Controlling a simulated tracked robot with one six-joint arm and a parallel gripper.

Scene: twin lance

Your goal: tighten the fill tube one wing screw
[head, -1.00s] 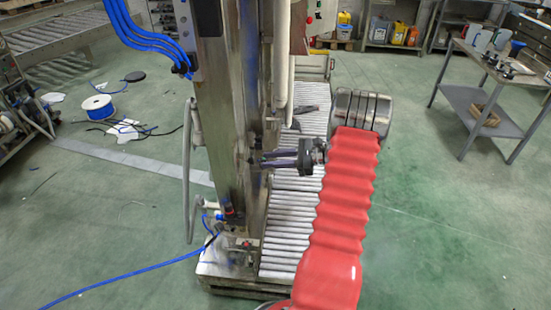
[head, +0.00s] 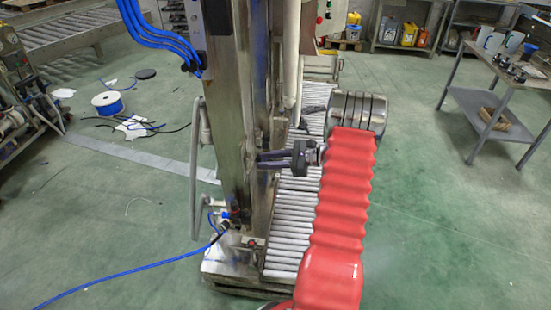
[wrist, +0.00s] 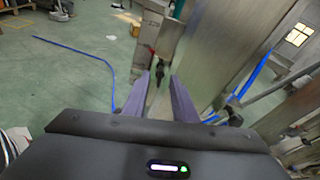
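My gripper (head: 259,160) is at the end of my red-sleeved arm, with its fingers pointing left at the steel column (head: 223,130) of the filling machine. In the wrist view the two grey-purple fingers of my gripper (wrist: 160,76) stand apart with a clear gap. A small dark fitting (wrist: 160,72) shows through the gap, seemingly beyond the tips. I cannot tell whether it is the wing screw or whether anything touches it. Pale vertical tubes (head: 289,65) run down beside the column; which one is fill tube one is unclear.
A roller conveyor (head: 291,235) runs under my arm, beside the column. A grey metal table (head: 486,105) stands at right. Open floor lies between it and my arm.

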